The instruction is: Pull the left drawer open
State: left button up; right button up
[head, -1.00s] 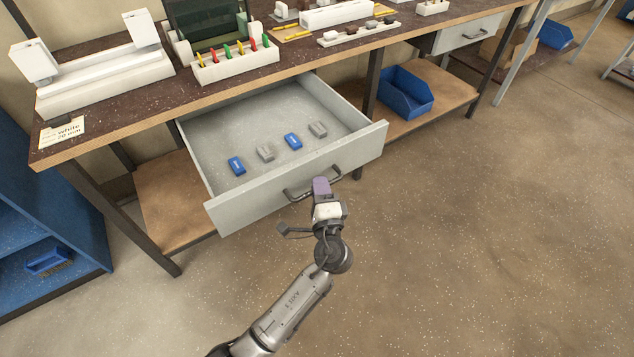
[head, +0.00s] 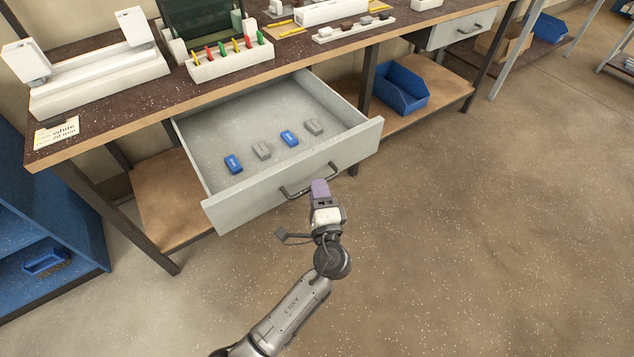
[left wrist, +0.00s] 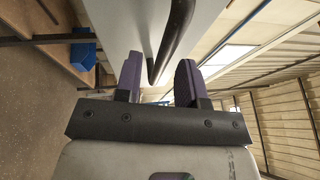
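The left drawer (head: 222,205) of the bench is pulled well out, and its grey inside shows. Its dark bar handle (head: 292,194) is on the front panel. My left gripper (head: 320,188) is at the handle, right of its middle. In the left wrist view the purple fingers (left wrist: 160,80) stand apart, with the handle (left wrist: 172,40) showing in the gap between them and clear space beside the bar. The gripper looks open and not clamped on the bar. My right gripper is in neither view.
Blue and grey small blocks (head: 262,150) lie in the drawer. The bench top (head: 100,121) carries a white fixture (head: 100,82) and a rack of coloured pieces (head: 230,67). A blue bin (head: 402,90) sits on the lower shelf. The floor (head: 480,240) in front is clear.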

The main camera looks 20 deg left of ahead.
pick_arm(q)
jog(key=p+v, duration=0.2)
jog(key=v, duration=0.9)
jog(key=shift+s+d, duration=0.25)
jog(key=shift+s, duration=0.05)
jog(key=shift+f, duration=0.1)
